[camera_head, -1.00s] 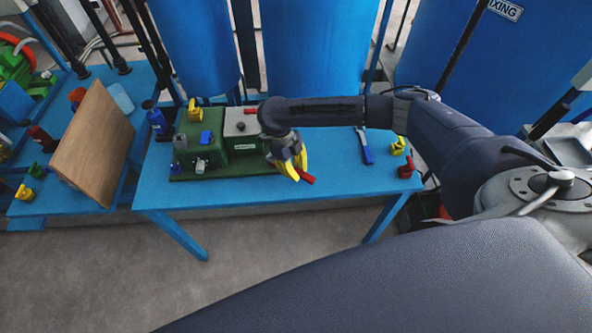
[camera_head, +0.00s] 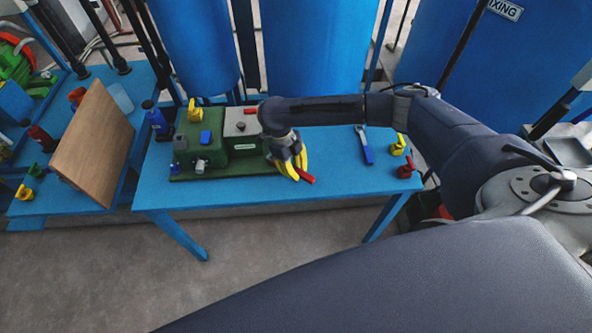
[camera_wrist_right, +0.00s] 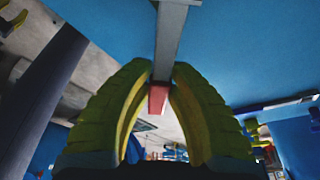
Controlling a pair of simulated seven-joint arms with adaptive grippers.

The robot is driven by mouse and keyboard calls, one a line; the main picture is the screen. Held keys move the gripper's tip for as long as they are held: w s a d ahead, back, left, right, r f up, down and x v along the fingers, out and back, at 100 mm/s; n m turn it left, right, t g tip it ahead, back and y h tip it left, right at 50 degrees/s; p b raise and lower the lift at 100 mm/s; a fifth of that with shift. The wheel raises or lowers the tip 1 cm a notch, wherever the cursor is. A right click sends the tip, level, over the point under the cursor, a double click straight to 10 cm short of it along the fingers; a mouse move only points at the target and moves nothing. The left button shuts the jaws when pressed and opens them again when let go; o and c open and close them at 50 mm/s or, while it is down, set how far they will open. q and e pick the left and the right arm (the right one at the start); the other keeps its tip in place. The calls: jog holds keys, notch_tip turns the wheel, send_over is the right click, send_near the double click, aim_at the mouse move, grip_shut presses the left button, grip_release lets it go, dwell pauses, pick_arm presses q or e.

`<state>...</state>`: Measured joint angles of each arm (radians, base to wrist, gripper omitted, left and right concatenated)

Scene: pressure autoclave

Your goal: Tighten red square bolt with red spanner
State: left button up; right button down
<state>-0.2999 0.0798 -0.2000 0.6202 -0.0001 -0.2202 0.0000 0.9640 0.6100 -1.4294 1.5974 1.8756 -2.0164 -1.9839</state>
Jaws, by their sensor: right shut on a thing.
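My right gripper (camera_head: 292,167) has yellow fingers and is shut on the red spanner. The spanner's red end (camera_head: 306,178) sticks out past the fingers, in front of the green machine's right end. In the right wrist view the spanner's grey metal shaft (camera_wrist_right: 172,40) and red end (camera_wrist_right: 158,98) show between the gripper's fingers (camera_wrist_right: 160,85). A small red piece (camera_head: 250,111) shows on the grey block of the machine (camera_head: 243,147), beside my right wrist. I cannot tell whether it is the red square bolt. My left gripper is not in view.
The blue table (camera_head: 270,192) is clear at its front. A blue-handled tool (camera_head: 367,153), a yellow piece (camera_head: 398,146) and a red piece (camera_head: 406,168) are to the right. A blue bottle (camera_head: 155,120) and a brown board (camera_head: 92,147) are to the left.

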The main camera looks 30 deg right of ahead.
jog(key=shift+f, duration=1.25)
jog(key=c, duration=1.3)
grip_release()
jog(key=shift+o, duration=0.2)
jog(key=v, duration=1.2)
jog(key=shift+o, duration=0.5)
